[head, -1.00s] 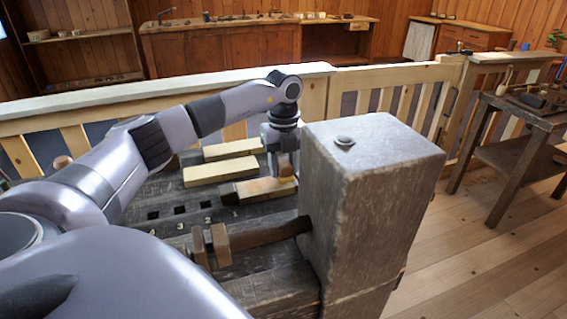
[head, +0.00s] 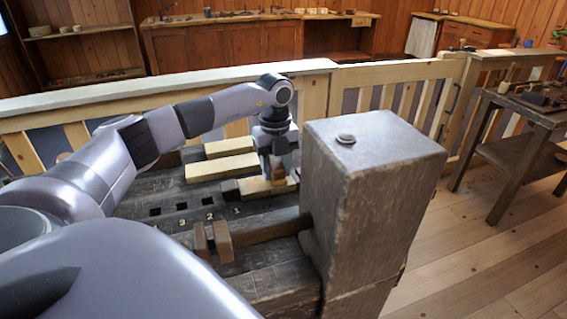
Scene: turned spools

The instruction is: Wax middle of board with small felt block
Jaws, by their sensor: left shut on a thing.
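My left gripper (head: 277,168) points down over the nearest of several pale boards on the dark wooden bench. It is shut on a small block (head: 278,182), which shows only in part and looks to be on or just above the board's top. This nearest board (head: 254,188) lies flat, with a dark piece at its left end. Behind it lie two more pale boards, one in the middle (head: 221,167) and one farther back (head: 229,147). My right gripper is not in view.
A large grey wooden block (head: 372,180) stands tall just right of the boards. A wooden vise bar (head: 260,230) runs in front of them. The bench top (head: 165,213) has a row of numbered square holes. A wooden railing (head: 380,85) runs behind.

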